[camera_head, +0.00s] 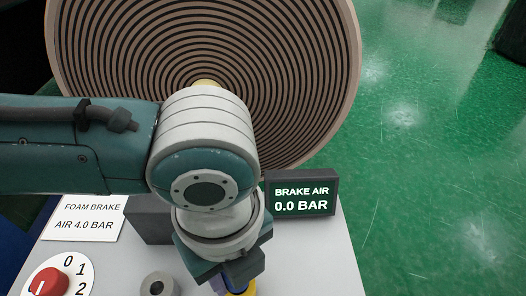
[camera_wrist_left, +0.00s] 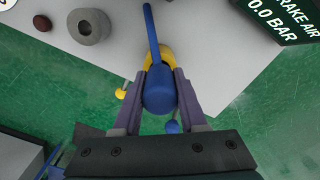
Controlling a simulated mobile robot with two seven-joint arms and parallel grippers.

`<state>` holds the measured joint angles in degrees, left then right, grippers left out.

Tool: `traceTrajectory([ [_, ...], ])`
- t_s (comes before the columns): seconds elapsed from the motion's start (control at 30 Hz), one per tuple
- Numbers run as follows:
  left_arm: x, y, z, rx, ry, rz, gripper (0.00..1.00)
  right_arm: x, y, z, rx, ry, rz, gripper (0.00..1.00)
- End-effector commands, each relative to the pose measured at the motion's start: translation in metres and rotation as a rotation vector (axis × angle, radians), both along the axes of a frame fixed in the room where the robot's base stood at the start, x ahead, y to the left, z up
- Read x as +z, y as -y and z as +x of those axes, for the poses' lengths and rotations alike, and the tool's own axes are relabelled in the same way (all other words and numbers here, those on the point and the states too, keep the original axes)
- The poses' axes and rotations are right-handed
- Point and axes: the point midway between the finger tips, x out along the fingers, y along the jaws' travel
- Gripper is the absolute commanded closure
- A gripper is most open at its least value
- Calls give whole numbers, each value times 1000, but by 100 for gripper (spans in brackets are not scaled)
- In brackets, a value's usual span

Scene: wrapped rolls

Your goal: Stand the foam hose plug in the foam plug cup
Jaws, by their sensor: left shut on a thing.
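My left gripper (camera_wrist_left: 158,108) is shut on a blue plug (camera_wrist_left: 159,90), which sits between its two fingers. A thin blue rod or hose runs up from the plug in the wrist view. A yellow ring (camera_wrist_left: 152,58) shows right behind the plug; I cannot tell whether they are joined. In the head view my left gripper (camera_head: 236,276) points down at the front edge of the picture, its fingers mostly hidden. A grey cup (camera_wrist_left: 88,27) with a round hole stands apart from the plug on the panel; it also shows in the head view (camera_head: 157,286), left of the gripper. My right gripper is not in view.
A display (camera_head: 301,193) reads brake air 0.0 bar. A sign (camera_head: 84,217) reads foam brake, air 4.0 bar. A red dial knob (camera_head: 47,284) is at the lower left. A big wound roll (camera_head: 310,70) stands behind. The light panel (camera_head: 310,255) is clear right of the gripper.

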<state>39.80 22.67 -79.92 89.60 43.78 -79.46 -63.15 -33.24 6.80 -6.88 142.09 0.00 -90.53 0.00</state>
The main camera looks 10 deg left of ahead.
Motion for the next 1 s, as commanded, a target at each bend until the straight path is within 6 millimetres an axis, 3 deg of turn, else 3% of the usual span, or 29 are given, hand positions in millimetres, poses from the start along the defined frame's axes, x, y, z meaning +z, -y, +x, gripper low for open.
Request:
traceTrajectory([
  [0.47,-13,0,0,0,0,0,100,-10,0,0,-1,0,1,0],
  [0.5,-13,0,0,0,1,-1,56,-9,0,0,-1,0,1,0],
  [0.8,-12,0,0,1,0,0,24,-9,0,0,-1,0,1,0],
  [1.0,-12,0,0,1,0,0,24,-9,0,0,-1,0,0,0],
])
